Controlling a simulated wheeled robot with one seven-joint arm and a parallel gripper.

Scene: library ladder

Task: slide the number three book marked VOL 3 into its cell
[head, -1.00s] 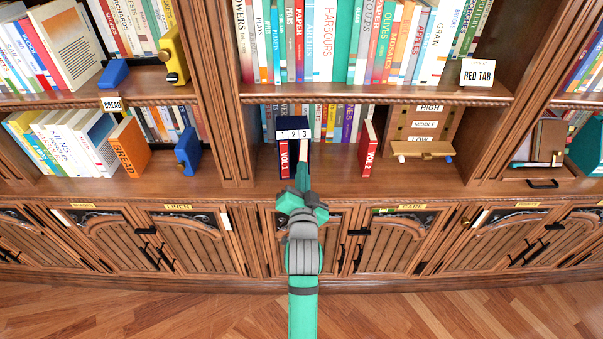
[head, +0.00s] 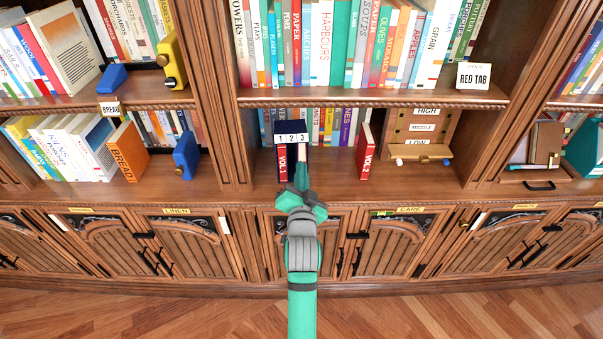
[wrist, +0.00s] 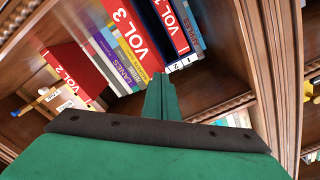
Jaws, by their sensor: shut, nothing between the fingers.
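The dark blue case (head: 289,128) with cells labelled 1, 2, 3 stands on the lower shelf. VOL 1 (head: 282,161), a red book, stands in cell 1. The red VOL 3 book (wrist: 127,20) shows in the wrist view beside VOL 1 (wrist: 170,24), in line with the cell 3 side, with a dark gap between them. How deep it sits I cannot tell. My gripper (head: 301,166) is shut and empty, its fingertips at the front of cell 3, close to the VOL 3 spine; contact is unclear. In the head view my gripper hides most of VOL 3.
The red VOL 2 book (head: 365,152) stands apart on the shelf, right of the case. A wooden box (head: 423,133) with labelled slots is farther right. The upper shelf edge (head: 370,98) runs above, and a wooden upright (head: 229,145) stands to the left.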

